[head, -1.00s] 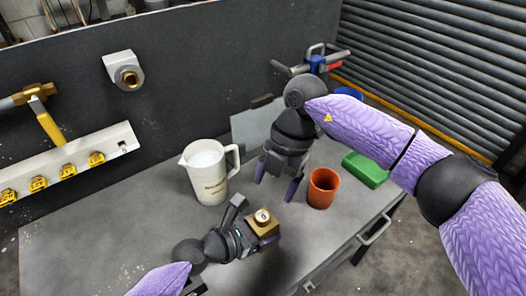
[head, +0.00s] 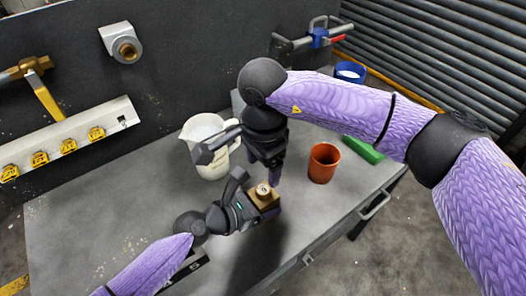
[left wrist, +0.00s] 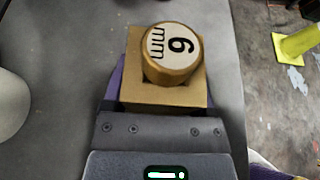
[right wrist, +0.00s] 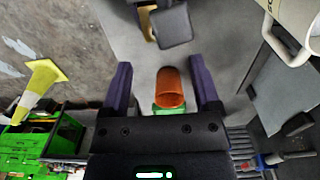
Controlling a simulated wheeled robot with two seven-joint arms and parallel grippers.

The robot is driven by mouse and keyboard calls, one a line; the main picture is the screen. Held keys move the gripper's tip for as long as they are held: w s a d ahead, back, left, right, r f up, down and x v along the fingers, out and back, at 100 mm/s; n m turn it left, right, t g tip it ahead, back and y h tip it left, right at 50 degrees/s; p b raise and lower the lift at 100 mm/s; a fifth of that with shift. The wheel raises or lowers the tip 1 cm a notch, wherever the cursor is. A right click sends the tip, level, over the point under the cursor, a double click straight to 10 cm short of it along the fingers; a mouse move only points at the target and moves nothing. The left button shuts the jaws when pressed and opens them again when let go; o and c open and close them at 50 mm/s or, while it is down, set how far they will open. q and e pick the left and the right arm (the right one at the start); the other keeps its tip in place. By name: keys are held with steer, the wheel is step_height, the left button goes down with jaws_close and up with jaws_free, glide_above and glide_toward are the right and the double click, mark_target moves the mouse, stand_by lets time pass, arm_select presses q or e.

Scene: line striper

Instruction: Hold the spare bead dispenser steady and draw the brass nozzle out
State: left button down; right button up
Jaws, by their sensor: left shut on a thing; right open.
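The spare bead dispenser is a small tan block (head: 266,203), held over the table by my left gripper (head: 256,202). The left wrist view shows the block (left wrist: 165,98) close up between the fingers. The brass nozzle (head: 263,189) stands in its top; its round pale cap, marked "6 mm", faces the left wrist camera (left wrist: 172,50).
The white pitcher (head: 207,160) stands close behind both grippers. An orange cup (head: 323,163) stands right of them, with a green box (head: 362,149) behind it. A blue-rimmed container (head: 349,72) is farther back. The table's (head: 100,210) left part is clear.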

mark_target(263, 189)
step_height(263, 189, down, 7)
steer(key=shift+f, duration=0.1)
stand_by(0.7)
jaws_close()
